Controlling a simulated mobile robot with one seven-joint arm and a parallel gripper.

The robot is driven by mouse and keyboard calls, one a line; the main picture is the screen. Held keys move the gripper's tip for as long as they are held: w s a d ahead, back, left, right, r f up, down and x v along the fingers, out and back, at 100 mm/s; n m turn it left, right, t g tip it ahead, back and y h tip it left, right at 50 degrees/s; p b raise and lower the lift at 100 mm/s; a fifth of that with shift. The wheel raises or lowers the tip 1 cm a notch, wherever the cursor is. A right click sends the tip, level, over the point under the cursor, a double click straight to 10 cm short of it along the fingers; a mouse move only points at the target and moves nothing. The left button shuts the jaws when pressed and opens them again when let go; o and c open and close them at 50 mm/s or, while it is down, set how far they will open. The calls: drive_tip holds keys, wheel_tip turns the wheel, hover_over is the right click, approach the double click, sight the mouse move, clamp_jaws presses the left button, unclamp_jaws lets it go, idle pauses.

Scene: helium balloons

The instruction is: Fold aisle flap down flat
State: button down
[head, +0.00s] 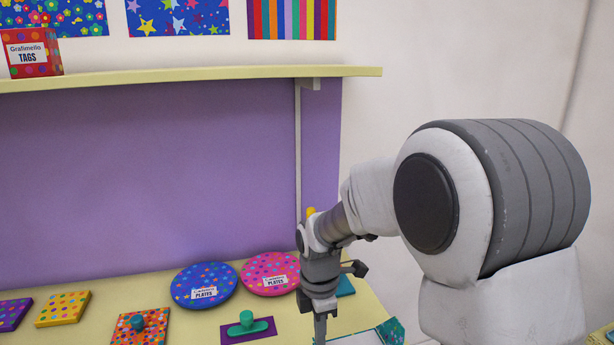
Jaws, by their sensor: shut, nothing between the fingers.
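My gripper (320,330) points down over the front part of the cream table (190,325). Its fingers are together with nothing seen between them, and their tips are close to the bottom edge of the picture. Just right of it, at the bottom edge, is a teal patterned flap (391,330) beside a pale inner surface (355,338), which looks like part of an open box. Most of this box is cut off below the picture. The flap looks tilted up; I cannot tell its exact angle. The gripper appears apart from the flap, left of it.
Blue plates (204,284) and pink plates (270,272) lie behind the gripper. A purple card with a green handle (247,326) and an orange block with a blue knob (140,326) are to the left. A shelf (190,77) with a tags box (32,52) hangs above.

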drive_tip(key=shift+w+d+r, duration=0.1)
drive_tip(key=shift+d, duration=0.3)
drive_tip(key=shift+d, duration=0.1)
drive_tip(key=shift+w+d+r, duration=0.15)
drive_tip(key=shift+w+d, duration=0.1)
drive_tip(key=shift+d, duration=0.5)
drive_tip(key=c, duration=1.6)
unclamp_jaws()
drive_tip(key=shift+c, duration=1.6)
unclamp_jaws()
drive_tip(key=shift+p, duration=0.3)
drive_tip(key=shift+r+p, duration=1.6)
drive_tip(key=shift+r, duration=0.45)
